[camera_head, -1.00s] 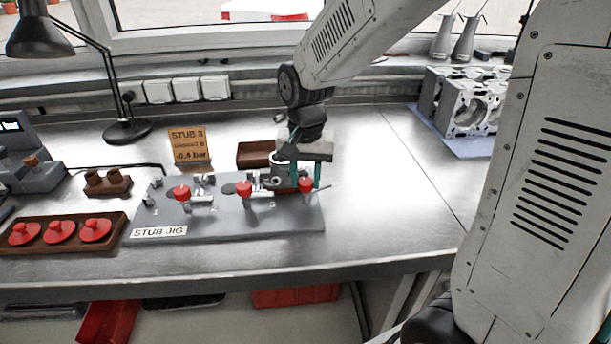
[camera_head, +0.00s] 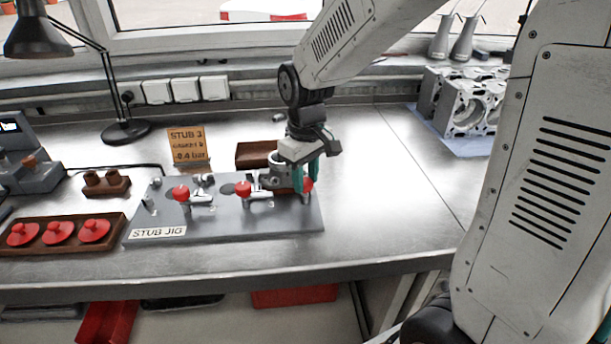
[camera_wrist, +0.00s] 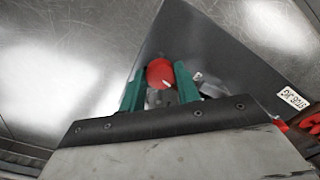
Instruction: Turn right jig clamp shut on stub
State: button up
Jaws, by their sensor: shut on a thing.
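The grey stub jig (camera_head: 225,225), labelled STUB JIG, lies flat on the metal bench. Several red-knobbed clamps stand on it; the left one (camera_head: 181,193) and the middle one (camera_head: 243,189) are free of my gripper. My gripper (camera_head: 305,190) is over the jig's right end, its green fingers shut around the red knob of the right clamp (camera_head: 308,185). In the wrist view the red knob (camera_wrist: 160,72) sits between the two fingers. A metal stub (camera_head: 268,168) shows beside the fingers, partly hidden. How the clamp meets the stub is hidden.
An orange card (camera_head: 188,145) reading STUB 3 stands behind the jig. A brown tray (camera_head: 255,153) lies behind the gripper. A wooden rack (camera_head: 60,240) with red caps is at left. An engine block (camera_head: 465,105) stands at back right. The bench right of the jig is clear.

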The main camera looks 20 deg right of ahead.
aim_at(306, 181)
jog(key=shift+n, duration=1.3)
jog(key=shift+r+n, duration=0.1)
jog(key=shift+n, duration=0.2)
jog(key=o, duration=1)
notch_tip(306, 181, up, 8)
jog(key=shift+f, duration=0.1)
